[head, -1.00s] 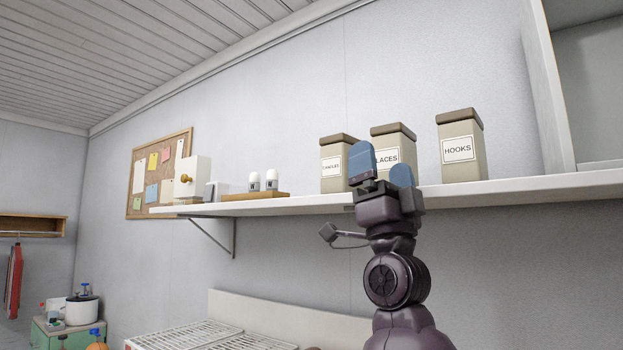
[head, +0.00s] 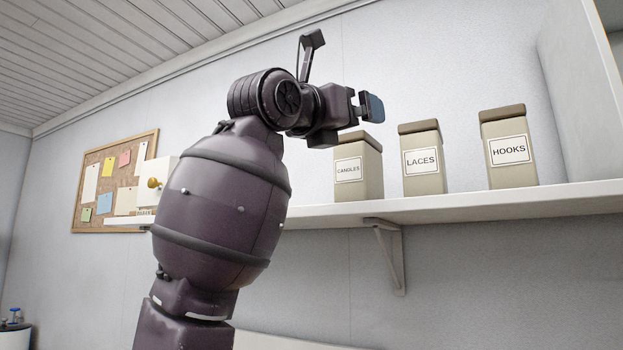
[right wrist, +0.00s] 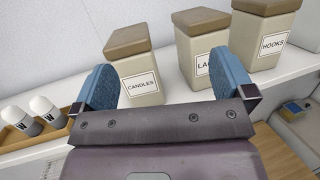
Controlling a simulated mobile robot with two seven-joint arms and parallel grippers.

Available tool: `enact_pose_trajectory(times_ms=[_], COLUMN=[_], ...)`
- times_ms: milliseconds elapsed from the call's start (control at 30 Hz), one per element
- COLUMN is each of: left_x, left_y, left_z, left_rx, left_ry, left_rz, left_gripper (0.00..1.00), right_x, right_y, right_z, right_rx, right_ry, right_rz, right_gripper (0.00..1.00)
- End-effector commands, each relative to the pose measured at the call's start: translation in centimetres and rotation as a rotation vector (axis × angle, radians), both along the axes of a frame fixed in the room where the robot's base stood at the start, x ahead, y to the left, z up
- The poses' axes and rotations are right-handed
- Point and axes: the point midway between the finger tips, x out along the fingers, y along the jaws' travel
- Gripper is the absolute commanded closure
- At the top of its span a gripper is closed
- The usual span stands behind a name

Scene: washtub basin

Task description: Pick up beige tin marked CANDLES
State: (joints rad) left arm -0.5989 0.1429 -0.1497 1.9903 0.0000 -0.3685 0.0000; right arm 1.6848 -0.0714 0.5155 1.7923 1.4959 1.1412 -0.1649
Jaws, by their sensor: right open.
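The beige tin marked CANDLES (head: 358,175) stands upright on the white wall shelf, leftmost of three similar tins with brown lids. In the right wrist view the right gripper (right wrist: 165,82) is open and empty. The CANDLES tin (right wrist: 138,80) shows beyond and between its blue fingers, closer to the left one. I cannot tell the exact gap. My left gripper is not in view.
The LACES tin (head: 422,162) and the HOOKS tin (head: 508,150) stand to the right on the shelf (head: 460,206). Two white-capped bottles (right wrist: 35,115) sit on a wooden tray (right wrist: 14,140) left of the CANDLES tin. A cabinet side (head: 585,95) bounds the shelf's right.

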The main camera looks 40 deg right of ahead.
Motion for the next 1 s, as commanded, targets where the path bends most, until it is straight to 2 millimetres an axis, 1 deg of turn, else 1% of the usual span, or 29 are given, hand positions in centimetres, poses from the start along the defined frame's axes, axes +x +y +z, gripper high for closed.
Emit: enact_pose_trajectory(times_ms=[33,100,200,300,367,533,700,933,1000], left_x=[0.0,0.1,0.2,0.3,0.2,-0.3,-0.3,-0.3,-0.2], left_y=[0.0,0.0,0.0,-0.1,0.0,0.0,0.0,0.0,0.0], left_z=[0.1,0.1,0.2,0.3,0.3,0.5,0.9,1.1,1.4], left_rx=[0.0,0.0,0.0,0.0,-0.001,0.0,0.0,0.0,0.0], left_ry=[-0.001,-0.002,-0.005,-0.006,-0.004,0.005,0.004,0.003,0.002], left_rz=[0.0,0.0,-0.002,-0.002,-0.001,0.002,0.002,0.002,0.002], left_gripper=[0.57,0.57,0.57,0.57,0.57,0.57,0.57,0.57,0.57], right_x=[0.9,1.8,2.5,2.7,2.9,3.7,4.5,4.9,5.0], right_y=[0.0,0.2,0.4,0.3,-0.1,-2.3,-4.2,-5.1,-5.7], right_z=[-0.8,-1.7,-2.8,-3.3,-3.4,-3.3,-3.3,-3.3,-3.3], right_rx=[0.046,0.103,0.161,0.19,0.196,0.194,0.193,0.192,0.192], right_ry=[0.016,0.038,0.066,0.084,0.09,0.092,0.093,0.092,0.093], right_rz=[0.046,0.103,0.146,0.154,0.153,0.15,0.15,0.152,0.149], right_gripper=[0.0,0.0,0.0,0.0,0.0,0.0,0.0,0.0,0.0])
